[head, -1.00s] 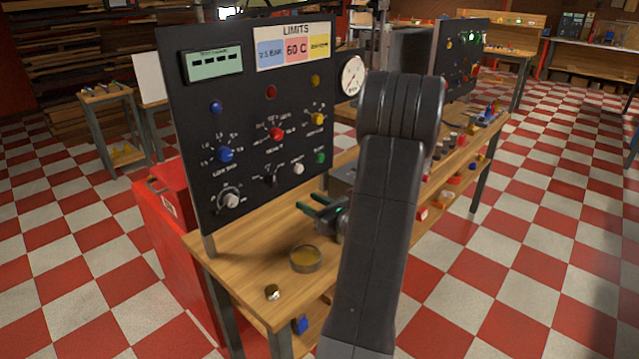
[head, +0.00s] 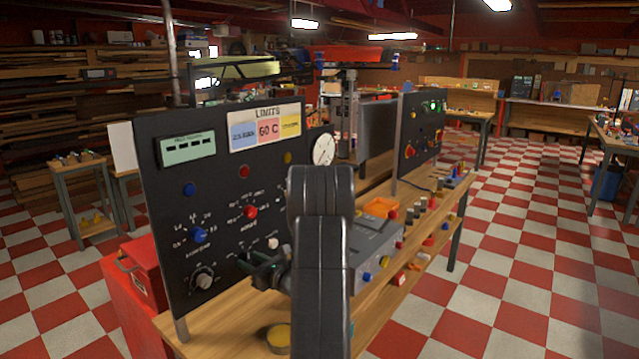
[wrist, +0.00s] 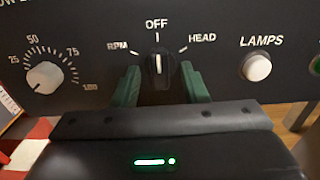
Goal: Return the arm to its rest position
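My gripper (head: 249,267) is in front of the lower right part of the black control panel (head: 160,215). In the wrist view its two green fingers (wrist: 160,68) are apart, so it is open with nothing seen clamped. Between the fingertips in that picture is a black selector knob (wrist: 158,64), its white mark pointing up at OFF, between RPM and HEAD. I cannot tell whether the fingers touch it. My arm rises in the middle of the head view and hides part of the bench and the panel's right side.
The wooden bench (head: 205,322) lies under the panel, with a round dish (head: 279,337) near its front. A grey box (head: 372,258) and an orange tray (head: 380,207) stand right of my arm. A red cabinet (head: 125,300) is at left. Checkered floor is clear at right.

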